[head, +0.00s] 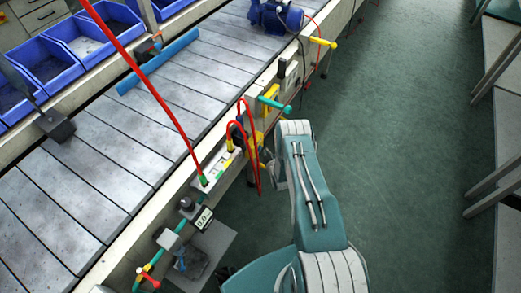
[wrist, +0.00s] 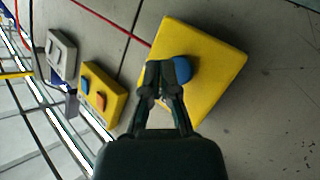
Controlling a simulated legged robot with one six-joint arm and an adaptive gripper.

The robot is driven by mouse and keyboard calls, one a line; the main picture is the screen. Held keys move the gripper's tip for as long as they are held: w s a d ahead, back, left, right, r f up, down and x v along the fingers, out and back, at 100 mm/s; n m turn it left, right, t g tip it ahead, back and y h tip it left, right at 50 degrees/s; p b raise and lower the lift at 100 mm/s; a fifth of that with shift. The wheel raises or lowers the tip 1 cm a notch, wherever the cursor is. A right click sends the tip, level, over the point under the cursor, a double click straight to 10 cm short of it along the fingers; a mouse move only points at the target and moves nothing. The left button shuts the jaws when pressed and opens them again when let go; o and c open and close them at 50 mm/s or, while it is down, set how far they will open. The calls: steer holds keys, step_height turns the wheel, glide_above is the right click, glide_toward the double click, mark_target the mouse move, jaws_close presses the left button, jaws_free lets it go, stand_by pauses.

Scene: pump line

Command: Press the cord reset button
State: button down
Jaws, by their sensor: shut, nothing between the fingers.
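A blue round button (wrist: 184,69) sits on the face of a large yellow box (wrist: 214,50) in the wrist view. It is probably the cord reset button, but I read no label. My gripper (wrist: 167,70) is shut and empty. Its fingertips are in front of the yellow box, at the left edge of the blue button, and cover part of it. I cannot tell whether they touch it. In the head view my arm hides most of the gripper and the button.
A smaller yellow box (wrist: 104,94) with a blue and an orange button is left of the gripper, with a grey box (wrist: 62,54) beyond. Red cables (head: 258,150) hang beside my arm. The slatted conveyor (head: 90,185) lies left; green floor (head: 390,130) is clear right.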

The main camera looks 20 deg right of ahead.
steer(key=s+d, duration=0.1)
steer(key=s, duration=0.1)
steer(key=s+d, duration=0.2)
stand_by(0.4)
stand_by(0.6)
